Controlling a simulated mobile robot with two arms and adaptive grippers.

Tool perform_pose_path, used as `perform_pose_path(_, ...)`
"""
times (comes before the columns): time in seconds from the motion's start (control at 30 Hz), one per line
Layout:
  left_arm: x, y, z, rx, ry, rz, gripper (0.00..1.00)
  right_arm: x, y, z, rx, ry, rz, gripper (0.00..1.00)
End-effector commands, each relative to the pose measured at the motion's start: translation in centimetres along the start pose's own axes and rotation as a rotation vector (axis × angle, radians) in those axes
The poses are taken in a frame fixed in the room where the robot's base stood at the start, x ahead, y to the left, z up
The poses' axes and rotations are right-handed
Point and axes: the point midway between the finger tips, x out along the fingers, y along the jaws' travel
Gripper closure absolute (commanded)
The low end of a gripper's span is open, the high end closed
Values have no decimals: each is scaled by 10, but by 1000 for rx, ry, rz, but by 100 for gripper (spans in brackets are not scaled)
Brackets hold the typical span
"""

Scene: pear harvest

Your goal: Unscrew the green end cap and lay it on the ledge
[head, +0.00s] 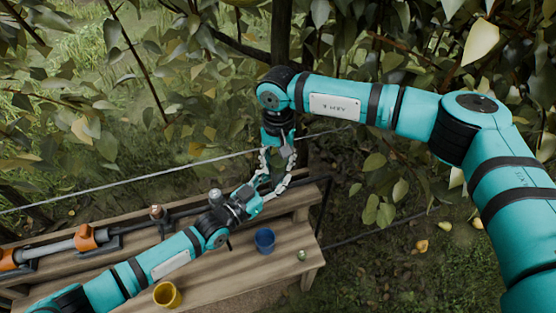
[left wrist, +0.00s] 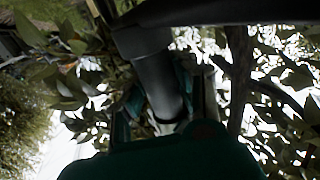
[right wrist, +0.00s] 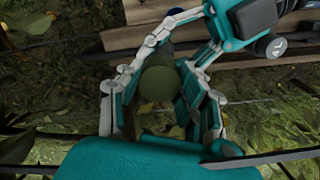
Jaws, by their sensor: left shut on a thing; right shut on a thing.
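The green end cap (right wrist: 160,84) shows in the right wrist view as a round, dull green end facing the camera. It sits between the fingers of my right gripper (head: 278,163), which points down and is shut on it. My left gripper (head: 272,180) comes in from the lower left, close below the right one. It is shut on a dark grey tube (left wrist: 157,75), seen between its fingers in the left wrist view. The fingers hide most of the cap and tube in the head view. The wooden bench (head: 215,275) lies below both grippers, with a raised back ledge (head: 300,198).
A blue cup (head: 264,241), a yellow cup (head: 167,294) and a small greenish piece (head: 301,255) stand on the bench. A pole with orange clamps (head: 86,238) lies at left. A thin cable (head: 120,180) crosses behind. Leafy branches crowd the back and right.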

Motion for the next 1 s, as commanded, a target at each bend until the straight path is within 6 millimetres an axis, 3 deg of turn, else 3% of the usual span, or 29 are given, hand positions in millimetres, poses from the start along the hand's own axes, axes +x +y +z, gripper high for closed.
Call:
perform_pose_path(0.47, -2, 1, 4, 0, -9, 1, 100, -1, 1, -2, 3, 4, 1, 100)
perform_pose_path(1.0, -2, 1, 4, -1, -9, 1, 100, -19, 1, -2, 3, 3, 0, 100)
